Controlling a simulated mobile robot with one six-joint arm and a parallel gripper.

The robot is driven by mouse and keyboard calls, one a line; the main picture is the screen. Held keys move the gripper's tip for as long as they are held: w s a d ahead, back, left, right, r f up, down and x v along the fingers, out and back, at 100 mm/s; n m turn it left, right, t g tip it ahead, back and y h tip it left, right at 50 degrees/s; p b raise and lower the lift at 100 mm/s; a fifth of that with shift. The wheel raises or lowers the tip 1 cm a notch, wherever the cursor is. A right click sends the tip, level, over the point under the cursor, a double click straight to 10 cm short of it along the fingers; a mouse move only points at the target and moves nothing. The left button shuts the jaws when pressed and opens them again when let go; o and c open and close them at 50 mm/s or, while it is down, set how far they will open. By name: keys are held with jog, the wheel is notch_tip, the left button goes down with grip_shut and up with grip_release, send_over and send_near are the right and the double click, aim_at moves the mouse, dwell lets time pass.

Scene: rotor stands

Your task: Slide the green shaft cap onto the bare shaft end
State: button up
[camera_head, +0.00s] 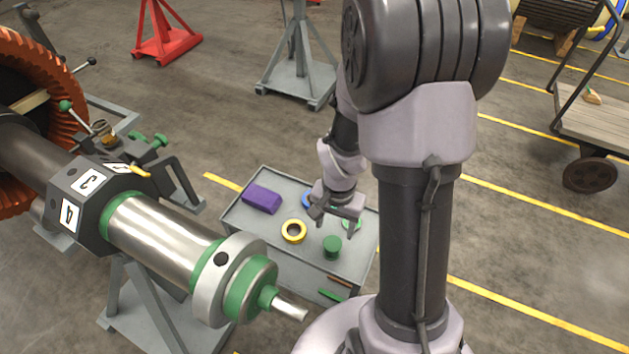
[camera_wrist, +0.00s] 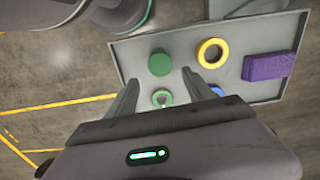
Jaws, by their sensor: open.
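The green shaft cap (camera_head: 332,247), a short solid-looking cylinder, stands on the grey cart top. It also shows in the wrist view (camera_wrist: 160,62), just beyond the fingertips. My gripper (camera_head: 333,226) is open and empty above the cart, with its fingers (camera_wrist: 160,77) spread apart. The cap is not between them. The bare shaft end (camera_head: 291,309) is a thin bright metal stub. It sticks out of a green stepped part at the end of the large horizontal shaft (camera_head: 165,236), in front of the cart. The bare end cannot be made out in the wrist view.
The cart top (camera_head: 240,215) also holds a purple block (camera_head: 262,198), a yellow ring (camera_head: 294,231), a blue ring (camera_wrist: 217,91) and a green ring (camera_wrist: 162,98) near my fingers. The large shaft lies left of the cart. Grey (camera_head: 297,80) and red stands (camera_head: 165,42) are behind.

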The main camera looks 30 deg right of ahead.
aim_at(333, 243)
notch_tip(333, 243, down, 10)
jog(key=b, duration=0.8)
jog(key=shift+r, duration=0.1)
